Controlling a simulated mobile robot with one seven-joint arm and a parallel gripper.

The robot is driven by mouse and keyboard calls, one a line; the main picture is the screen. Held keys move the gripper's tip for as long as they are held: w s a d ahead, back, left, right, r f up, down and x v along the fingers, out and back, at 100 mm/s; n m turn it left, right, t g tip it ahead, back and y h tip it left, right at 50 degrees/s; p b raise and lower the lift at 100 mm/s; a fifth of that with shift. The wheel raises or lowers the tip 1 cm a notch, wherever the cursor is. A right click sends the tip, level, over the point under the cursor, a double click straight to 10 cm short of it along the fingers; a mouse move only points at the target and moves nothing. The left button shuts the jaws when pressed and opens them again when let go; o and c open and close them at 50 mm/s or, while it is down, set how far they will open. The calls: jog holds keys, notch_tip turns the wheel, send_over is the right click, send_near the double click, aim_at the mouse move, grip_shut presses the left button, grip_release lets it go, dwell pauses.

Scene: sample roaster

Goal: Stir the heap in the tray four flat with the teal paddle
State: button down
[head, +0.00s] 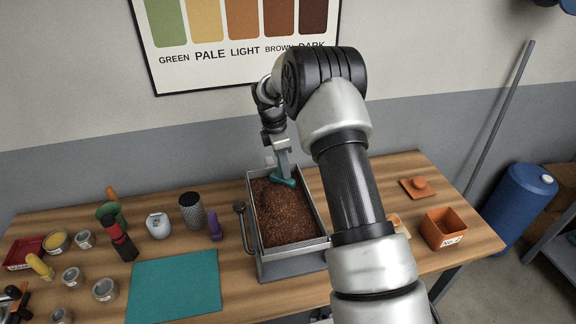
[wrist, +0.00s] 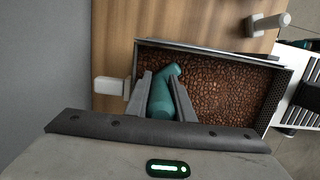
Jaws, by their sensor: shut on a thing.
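The metal tray (head: 318,197) sits on a grey base at mid-table and holds a heap of brown beans (head: 288,212). The beans cover most of its floor; how flat they lie is hard to tell. My gripper (head: 281,165) is over the tray's far end, shut on the teal paddle (head: 284,182). In the wrist view the paddle (wrist: 161,94) sits between my two fingers, with beans (wrist: 225,85) beside it. The paddle's head is low at the beans; I cannot tell how deep it reaches.
A teal mat (head: 175,286), a grey mesh cup (head: 192,210) and a purple-handled item (head: 214,226) lie left of the tray. Several jars stand farther left. An orange box (head: 445,229) and an orange lid (head: 419,187) are at right. A wall poster hangs behind.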

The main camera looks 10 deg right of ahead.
jog(key=shift+a, duration=3.05)
jog(key=shift+d, duration=3.75)
notch_tip(320, 180, up, 6)
jog(key=p, duration=0.1)
jog(key=shift+p, duration=0.3)
jog(key=shift+r, duration=0.1)
